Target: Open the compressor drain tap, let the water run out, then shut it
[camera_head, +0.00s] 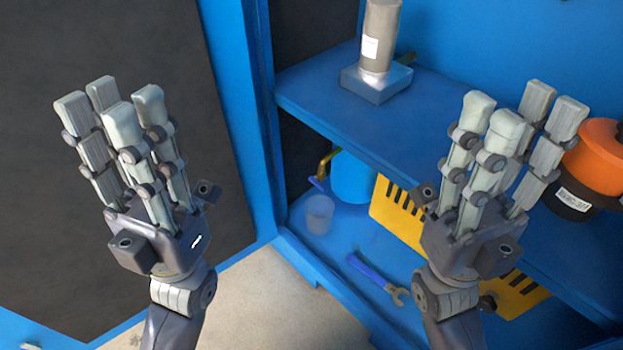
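A blue tank (350,178) sits under the blue shelf, partly hidden by it. A brass pipe piece (325,163) stands at its left side, with a small blue lever (317,184) beside it; this looks like the drain tap, too small to tell its setting. A translucent cup (319,214) stands on the lower blue deck below it. No water can be made out. My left gripper (112,108) is raised at the left, fingers extended, open and empty, well away from the tap. My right gripper (515,112) is likewise open and empty, in front of the shelf at the right.
A grey cylinder on a block (376,50) stands on the blue shelf (440,95). A yellow slotted panel (398,214) hangs below. A blue-handled wrench (372,272) lies on the lower deck. An orange and black part (592,160) is at the right. A blue upright (245,110) stands left of the shelf.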

